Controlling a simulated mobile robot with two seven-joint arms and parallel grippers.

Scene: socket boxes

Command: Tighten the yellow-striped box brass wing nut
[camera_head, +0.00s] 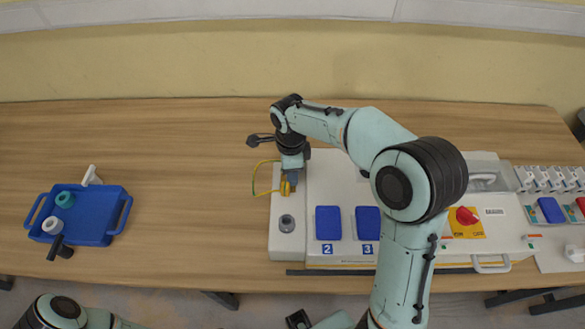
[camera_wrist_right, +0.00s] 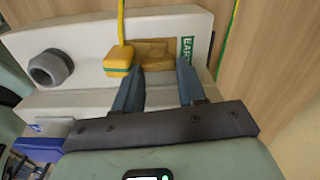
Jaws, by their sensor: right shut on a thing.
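The white box (camera_head: 290,245) stands right of the table's middle, with a yellow stripe along its front edge. My right gripper (camera_head: 290,178) points down at the box's left part, by a yellow lug on a yellow-green cable (camera_head: 254,185). In the right wrist view, its two fingers (camera_wrist_right: 160,82) reach a flat brass-coloured piece (camera_wrist_right: 155,52), which I take for the wing nut. They are shut on it; its outline is partly hidden. The yellow lug (camera_wrist_right: 118,60) sits left of the fingers, and a green label is on the right.
A grey round socket (camera_head: 286,222) is in front of the gripper. Blue covers (camera_head: 328,222) and a red rotary switch (camera_head: 466,215) are to the right. A blue tray (camera_head: 84,238) with fittings stands far left. The table between tray and box is clear.

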